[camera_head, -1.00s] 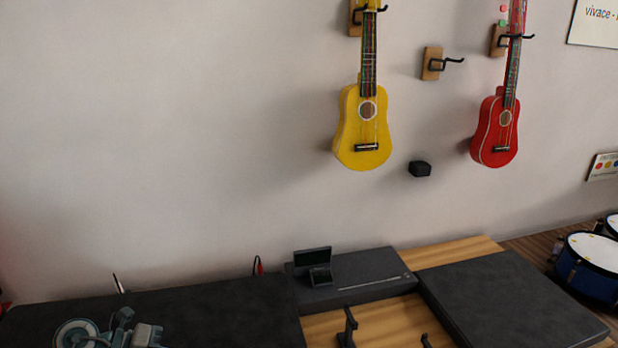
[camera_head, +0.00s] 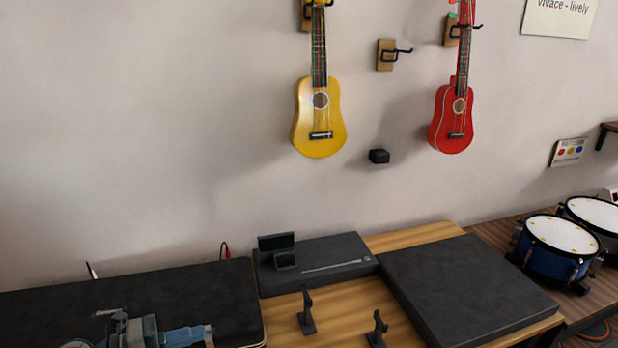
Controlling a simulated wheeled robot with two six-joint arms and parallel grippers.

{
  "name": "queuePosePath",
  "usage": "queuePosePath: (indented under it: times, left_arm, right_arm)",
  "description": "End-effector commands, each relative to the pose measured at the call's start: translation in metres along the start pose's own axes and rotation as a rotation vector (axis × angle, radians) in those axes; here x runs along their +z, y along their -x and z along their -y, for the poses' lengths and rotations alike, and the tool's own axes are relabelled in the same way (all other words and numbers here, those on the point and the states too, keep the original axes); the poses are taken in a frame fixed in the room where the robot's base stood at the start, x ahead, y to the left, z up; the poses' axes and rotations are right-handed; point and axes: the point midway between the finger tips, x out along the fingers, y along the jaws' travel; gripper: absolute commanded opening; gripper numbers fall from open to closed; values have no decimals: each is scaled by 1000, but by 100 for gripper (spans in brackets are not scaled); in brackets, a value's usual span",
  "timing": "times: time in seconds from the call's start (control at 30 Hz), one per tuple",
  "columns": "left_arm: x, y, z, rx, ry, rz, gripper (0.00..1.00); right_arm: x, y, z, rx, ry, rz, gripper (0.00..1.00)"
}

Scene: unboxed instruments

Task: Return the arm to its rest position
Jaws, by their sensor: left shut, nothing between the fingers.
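My left gripper (camera_head: 205,336) shows at the bottom left in the head view, over the dark case (camera_head: 180,290). Its arm comes in from the lower left and is partly cut off by the frame edge. Its fingers are shut with nothing held. My right gripper is not in view.
A yellow ukulele (camera_head: 319,135) and a red ukulele (camera_head: 452,128) hang on the wall, with an empty hook (camera_head: 387,55) between them. Blue drums (camera_head: 550,262) stand right.

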Motion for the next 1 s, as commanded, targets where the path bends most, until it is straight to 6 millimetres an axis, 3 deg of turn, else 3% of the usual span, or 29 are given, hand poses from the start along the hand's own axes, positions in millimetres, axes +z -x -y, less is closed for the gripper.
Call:
queuePosePath:
  times: [0.17, 0.3, 0.47, 0.57, 0.73, 0.87, 1.0]
  left_arm:
    - [3, -3, 31, -225, 81, 152, 0]
    - [16, 12, 54, -443, 218, 362, 0]
    - [33, 45, 51, -625, 443, 651, 0]
    - [39, 68, 31, -683, 610, 840, 0]
    - [27, 102, -27, -672, 933, 1154, 0]
    - [-6, 118, -81, -564, 1197, 1366, 0]
    - [-54, 125, -126, -390, 1440, 1522, 0]
  right_arm:
    - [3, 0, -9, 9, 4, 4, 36]
    - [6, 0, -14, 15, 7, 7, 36]
    - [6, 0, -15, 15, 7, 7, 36]
    - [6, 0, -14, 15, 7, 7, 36]
    - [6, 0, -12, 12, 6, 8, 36]
    - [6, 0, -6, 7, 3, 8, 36]
    - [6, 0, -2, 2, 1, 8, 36]
